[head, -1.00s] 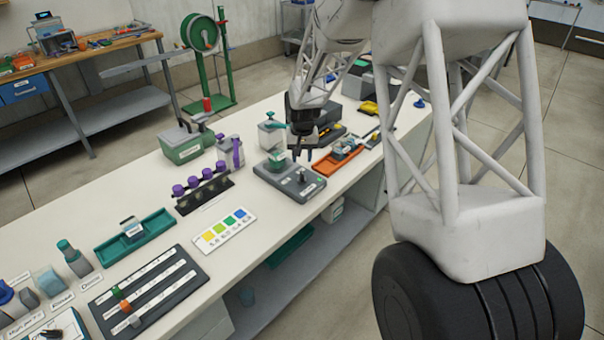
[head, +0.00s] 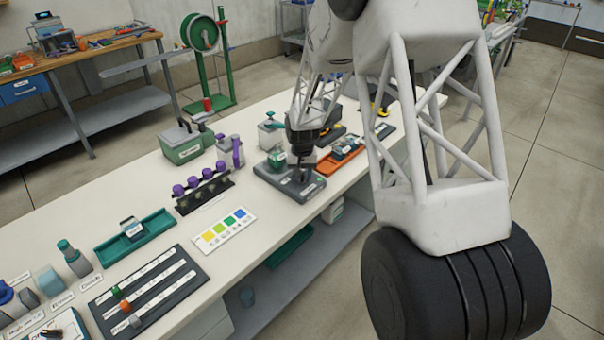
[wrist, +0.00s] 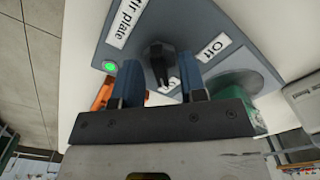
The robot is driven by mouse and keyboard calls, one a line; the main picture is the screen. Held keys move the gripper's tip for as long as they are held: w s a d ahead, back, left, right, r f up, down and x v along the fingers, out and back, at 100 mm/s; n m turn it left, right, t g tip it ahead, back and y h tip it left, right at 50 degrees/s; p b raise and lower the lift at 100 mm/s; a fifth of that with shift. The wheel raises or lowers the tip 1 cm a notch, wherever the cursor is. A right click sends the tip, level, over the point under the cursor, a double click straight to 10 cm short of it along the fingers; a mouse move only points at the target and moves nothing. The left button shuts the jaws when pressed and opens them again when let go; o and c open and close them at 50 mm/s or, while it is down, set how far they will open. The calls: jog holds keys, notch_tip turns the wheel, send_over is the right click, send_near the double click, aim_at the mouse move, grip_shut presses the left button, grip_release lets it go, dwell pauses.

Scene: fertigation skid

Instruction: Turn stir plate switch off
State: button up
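The stir plate (head: 312,190) is a dark grey unit on the white bench, with a green-topped vessel (head: 276,160) on its left part. In the wrist view its panel (wrist: 205,20) carries a "stir plate" label, an "Off" label (wrist: 213,47) and a lit green lamp (wrist: 110,66). The black switch knob (wrist: 158,55) sits between the lamp and the "Off" label. My gripper (wrist: 160,82) is open, its two blue-padded fingers on either side of the knob with visible gaps. In the head view my gripper (head: 302,172) is over the plate and hides the knob.
An orange tray (head: 333,166) with a device stands close right of the stir plate. A white bottle with a green top (head: 270,130) stands behind it. A rack with purple caps (head: 205,190) and a colour chart (head: 224,230) lie to the left on the bench.

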grip_shut()
